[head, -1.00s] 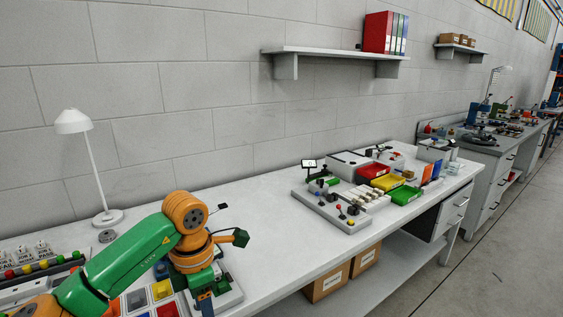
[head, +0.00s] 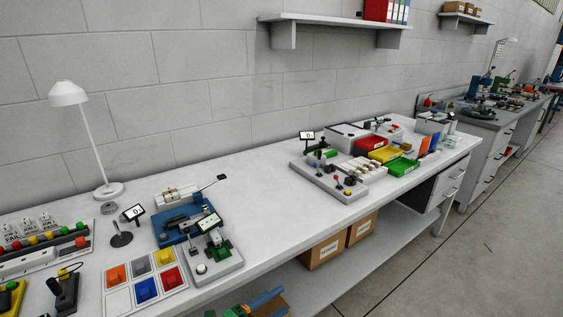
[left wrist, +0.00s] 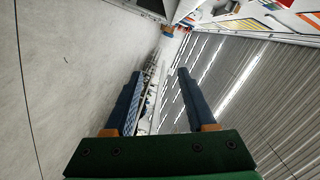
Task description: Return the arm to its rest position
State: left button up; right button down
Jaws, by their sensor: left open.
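My left gripper (head: 277,294) shows at the bottom of the head view, in front of the bench's front edge and lower than the bench top. Only its blue fingers and a bit of green and orange show; the rest of the arm is outside the picture. In the left wrist view the two blue fingers (left wrist: 159,76) stand apart on the green palm, with nothing between them. The gripper is open and empty. The white bench (head: 262,205) is clear of the arm. My right gripper is not in view.
On the bench stand a white lamp (head: 82,135), a colored bin panel (head: 117,299), a blue-and-grey fixture (head: 172,231) and a grey station with levers (head: 318,180). Cardboard boxes (head: 326,252) sit on the lower shelf behind the gripper. The floor (head: 480,250) at right is free.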

pick_arm(q)
jog(key=s+a+f+n+g+y, duration=0.1)
jog(key=s+a+f+n+y, duration=0.5)
jog(key=f, duration=0.5)
jog(key=s+a+f+n+y, duration=0.4)
jog(key=s+a+f+n, duration=0.35)
jog(key=f, duration=0.35)
jog(key=s+a+f+n+g+y, duration=0.1)
jog(key=s+a+f+n+g, duration=0.1)
jog(key=s, duration=1.1)
jog(key=s+a+f+n+g+y, duration=0.2)
jog(key=s+f+n+g, duration=0.3)
jog(key=s, duration=0.8)
notch_tip(320, 180, down, 2)
jog(key=shift+s+f+g, duration=0.15)
jog(key=shift+f+g, duration=0.05)
jog(key=shift+g, duration=0.6)
